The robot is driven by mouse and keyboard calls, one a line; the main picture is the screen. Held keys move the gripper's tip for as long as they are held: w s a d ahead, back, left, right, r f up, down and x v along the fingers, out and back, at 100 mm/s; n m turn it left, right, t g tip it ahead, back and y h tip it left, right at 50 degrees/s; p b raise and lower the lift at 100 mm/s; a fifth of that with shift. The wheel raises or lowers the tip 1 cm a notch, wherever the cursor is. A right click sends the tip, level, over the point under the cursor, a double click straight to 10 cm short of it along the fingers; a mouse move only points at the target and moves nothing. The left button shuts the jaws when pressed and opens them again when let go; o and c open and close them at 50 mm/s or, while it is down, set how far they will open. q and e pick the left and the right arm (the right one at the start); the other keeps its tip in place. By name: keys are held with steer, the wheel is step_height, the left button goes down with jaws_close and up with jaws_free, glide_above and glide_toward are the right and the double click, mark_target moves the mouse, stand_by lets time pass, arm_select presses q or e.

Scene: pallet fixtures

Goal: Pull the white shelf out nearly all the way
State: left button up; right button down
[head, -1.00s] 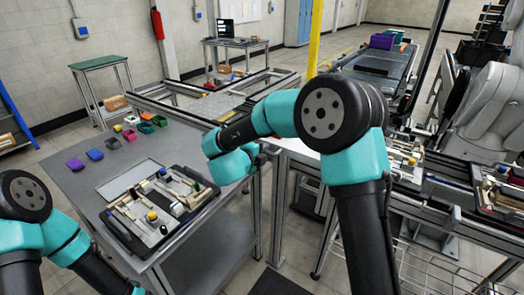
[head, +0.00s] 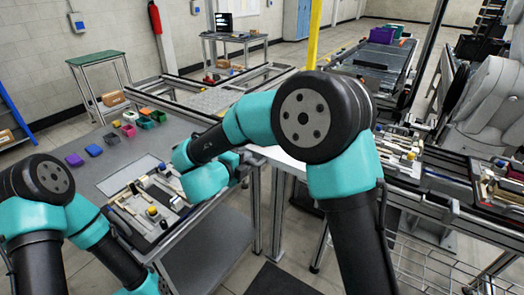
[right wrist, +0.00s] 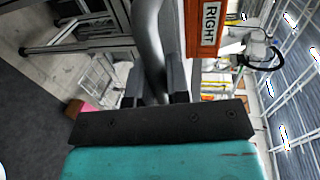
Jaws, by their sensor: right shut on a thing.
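The white shelf (head: 282,160) shows in the head view as a pale flat surface behind my right arm, which hides part of it. My right wrist lies left of it, and its fingers are hidden there. In the right wrist view my right gripper (right wrist: 155,88) is shut on a grey rounded bar (right wrist: 150,40), seemingly a handle. The bar's link to the shelf cannot be seen. An orange panel marked RIGHT (right wrist: 206,25) is beside the bar. My left arm shows at the lower left of the head view, but its gripper is out of view.
A grey table (head: 90,175) at left bears a dark tray (head: 168,235) of parts, near my right wrist. Several small coloured bins (head: 112,139) stand at its back. A conveyor (head: 375,75) and metal fixtures lie behind and to the right. Open floor shows between the frames.

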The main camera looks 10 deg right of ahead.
steer(key=f+v, duration=0.2)
steer(key=v, duration=1.1)
steer(key=shift+s+a+f, duration=0.3)
steer(key=shift+s+f, duration=0.05)
steer(key=shift+f, duration=0.1)
steer(key=c, duration=1.1)
jaws_free()
steer(key=shift+a, duration=0.1)
steer(key=v, duration=0.7)
steer(key=shift+s+a+r, duration=0.1)
steer(key=shift+a+r, duration=0.05)
